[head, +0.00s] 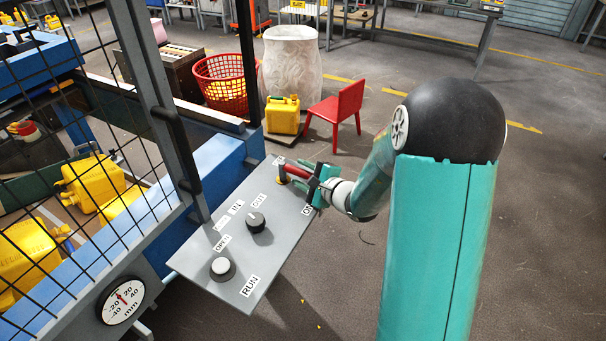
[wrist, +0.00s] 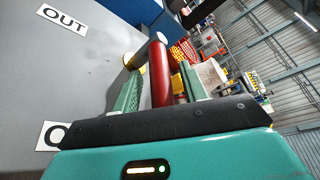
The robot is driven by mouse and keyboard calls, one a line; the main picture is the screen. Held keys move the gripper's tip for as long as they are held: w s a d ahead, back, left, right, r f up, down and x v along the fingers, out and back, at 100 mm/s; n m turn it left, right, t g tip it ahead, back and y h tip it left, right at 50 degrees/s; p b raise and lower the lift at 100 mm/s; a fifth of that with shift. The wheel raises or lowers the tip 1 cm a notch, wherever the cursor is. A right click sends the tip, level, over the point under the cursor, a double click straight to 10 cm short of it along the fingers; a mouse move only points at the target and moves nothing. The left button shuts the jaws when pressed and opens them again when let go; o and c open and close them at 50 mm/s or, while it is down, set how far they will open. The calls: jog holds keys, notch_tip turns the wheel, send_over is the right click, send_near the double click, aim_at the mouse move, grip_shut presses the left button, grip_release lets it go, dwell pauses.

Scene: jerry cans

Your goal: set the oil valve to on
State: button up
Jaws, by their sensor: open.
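The oil valve shows as a red lever (head: 296,171) on a yellow base (head: 283,174) at the far end of the grey control panel (head: 190,255). The lever points right, toward my arm. The "ON" label (head: 307,209) is near the panel's right edge. My gripper (head: 307,178) is at the lever's outer end. In the wrist view, the red lever (wrist: 161,72) lies between the two green fingers of my gripper (wrist: 162,88), which are open. An "OUT" label (wrist: 62,19) shows at upper left; another label (wrist: 50,135), starting with "O", is partly hidden.
The panel also has a black knob (head: 256,222) and a white push button (head: 221,267). A mesh guard with a dark handle (head: 178,150) stands left, with yellow jerry cans (head: 92,182) behind it. A red chair (head: 338,110) and yellow can (head: 282,116) stand beyond the panel.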

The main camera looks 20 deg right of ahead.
jog(key=v, duration=1.3)
jog(key=shift+s+d, duration=0.2)
jog(key=shift+s, duration=0.15)
jog(key=shift+a+r, duration=0.1)
jog(key=shift+r, duration=0.1)
jog(key=s+a+r+n+g+y, duration=0.1)
jog(key=s+a+r+n+g, duration=0.2)
jog(key=s+a+n+g, duration=0.3)
jog(key=s+a+r+n+g+y, duration=0.1)
jog(key=s+a+r+n+g, duration=0.3)
jog(key=a+n, duration=0.4)
jog(key=s+d+r+n+t+h, duration=0.1)
jog(key=s+d+r+n+h, duration=0.3)
jog(key=s+h, duration=0.3)
jog(key=shift+s+d+r+n+h, duration=0.3)
jog(key=shift+r+n+h, duration=0.3)
jog(key=shift+r+h, duration=0.25)
dwell(0.7)
